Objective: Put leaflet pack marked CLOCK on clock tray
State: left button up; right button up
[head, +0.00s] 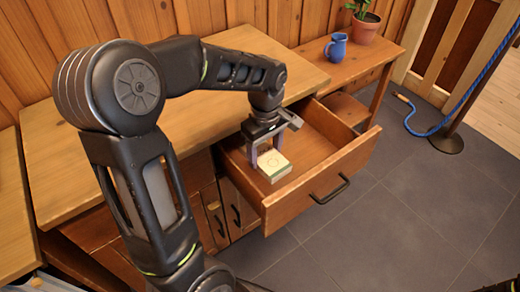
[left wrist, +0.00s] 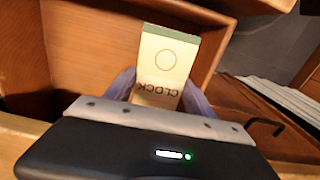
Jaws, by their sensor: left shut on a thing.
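The leaflet pack (head: 274,167) is a small cream block with a green edge and a ring printed on its top. It is in the open wooden drawer (head: 345,160), near the drawer's left side. In the left wrist view the pack (left wrist: 168,58) shows the word CLOCK, partly covered at its lower end by my gripper. My left gripper (head: 266,150) points down into the drawer and is shut on the pack, one finger on each side. I cannot tell if the pack touches the drawer floor. No clock tray can be made out. My right gripper is not in view.
The drawer is pulled out from a wooden cabinet (head: 60,150), and its walls surround the pack. A blue jug (head: 337,46) and a potted plant (head: 366,27) stand on a side table (head: 310,52) behind. A blue rope (head: 470,95) hangs at right.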

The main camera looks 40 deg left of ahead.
aim_at(268, 154)
pick_arm(q)
jog(key=shift+m, duration=0.4)
jog(key=r+p, duration=0.1)
jog(key=r, duration=0.1)
jog(key=r+p, duration=0.1)
jog(key=r, duration=0.1)
jog(key=w+r+p, duration=0.1)
jog(key=r, duration=0.1)
jog(key=shift+d+r+p, duration=0.25)
jog(key=shift+r+p, duration=0.05)
jog(key=shift+r, duration=0.1)
jog(key=w+d+r+m+b, duration=0.1)
jog(key=w+d+m+b, duration=0.3)
jog(key=w+d+m, duration=0.7)
jog(key=d+m, duration=0.1)
jog(key=m, duration=0.2)
jog(key=shift+w+r, duration=0.25)
jog(key=shift+r, duration=0.15)
